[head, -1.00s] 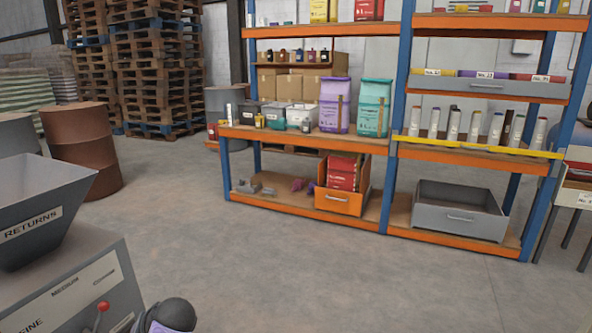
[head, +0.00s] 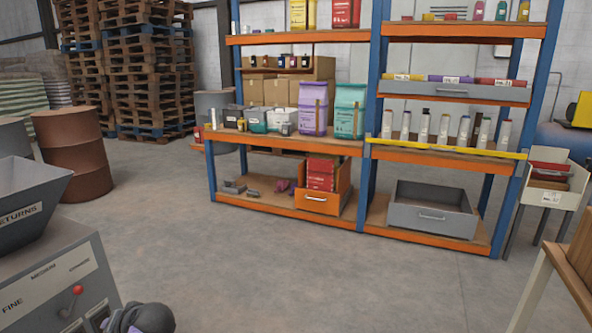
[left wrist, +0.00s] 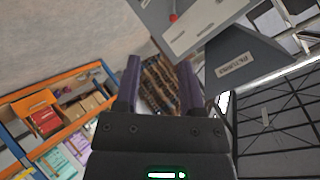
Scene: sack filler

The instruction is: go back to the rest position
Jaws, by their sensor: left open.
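My left gripper (left wrist: 160,90) shows in the left wrist view with its two purple fingers apart and nothing between them. A dark rounded part of my own arm (head: 146,318) shows at the bottom edge of the head view, beside the grey machine (head: 60,270). The machine has a hopper marked RETURNS (head: 30,200) and a red-knobbed lever (head: 76,290). The machine and its hopper (left wrist: 240,62) also show at the top right of the left wrist view. My right gripper is not in view.
A blue and orange shelf rack (head: 300,215) holds sacks, bottles and drawers. Rusty barrels (head: 75,155) and stacked pallets (head: 155,75) stand at the back left. A wooden-topped table (head: 575,265) is at the right edge. The floor (head: 290,275) before the rack is clear.

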